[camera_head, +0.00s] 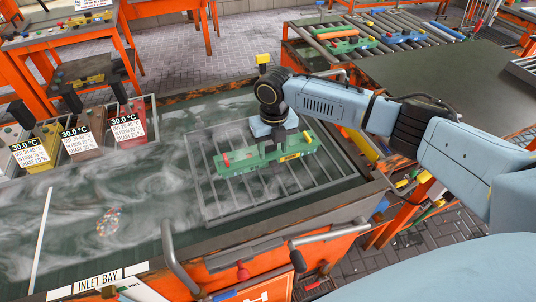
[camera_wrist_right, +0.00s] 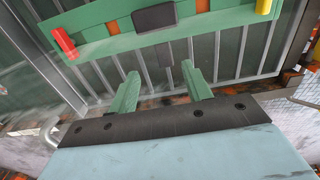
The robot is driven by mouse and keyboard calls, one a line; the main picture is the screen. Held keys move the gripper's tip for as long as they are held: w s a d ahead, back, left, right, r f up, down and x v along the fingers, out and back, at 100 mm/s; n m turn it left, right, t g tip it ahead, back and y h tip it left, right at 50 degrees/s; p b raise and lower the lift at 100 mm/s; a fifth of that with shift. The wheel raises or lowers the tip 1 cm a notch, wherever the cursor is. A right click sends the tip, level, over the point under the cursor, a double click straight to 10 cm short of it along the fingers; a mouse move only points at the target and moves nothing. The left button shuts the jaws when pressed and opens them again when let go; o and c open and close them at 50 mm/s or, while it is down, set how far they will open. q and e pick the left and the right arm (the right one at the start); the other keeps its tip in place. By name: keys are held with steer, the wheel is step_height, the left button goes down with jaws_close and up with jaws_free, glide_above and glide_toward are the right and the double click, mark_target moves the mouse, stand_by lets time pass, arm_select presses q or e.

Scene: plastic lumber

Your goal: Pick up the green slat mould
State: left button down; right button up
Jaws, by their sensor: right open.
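The green slat mould (camera_head: 240,161) lies across a metal rack (camera_head: 220,213) in the water tank. It is a long green bar with a red peg near its left end, orange patches and a dark block at its middle. In the right wrist view the mould (camera_wrist_right: 203,20) spans the top of the picture, beyond the fingertips. My right gripper (camera_wrist_right: 160,86) is open, with its two green fingers apart and nothing between them. In the head view the right arm reaches in from the right, and its wrist hangs over the mould and hides part of it. My left gripper is not in view.
Steam drifts over the tank (camera_head: 110,190), whose front edge carries a bent metal handle (camera_head: 180,262). Bins with 30.0 °C labels (camera_head: 128,127) stand at the left. A roller conveyor (camera_head: 385,38) with other coloured moulds is behind. A dark flat table (camera_head: 440,75) lies at the right.

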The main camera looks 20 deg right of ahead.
mark_target(274, 163)
steer(key=f, duration=0.6)
steer(key=shift+d+f, duration=0.35)
steer(key=shift+f, duration=0.05)
jaws_close()
stand_by(1.0)
steer(key=shift+w+r, duration=0.15)
steer(key=shift+w, duration=0.05)
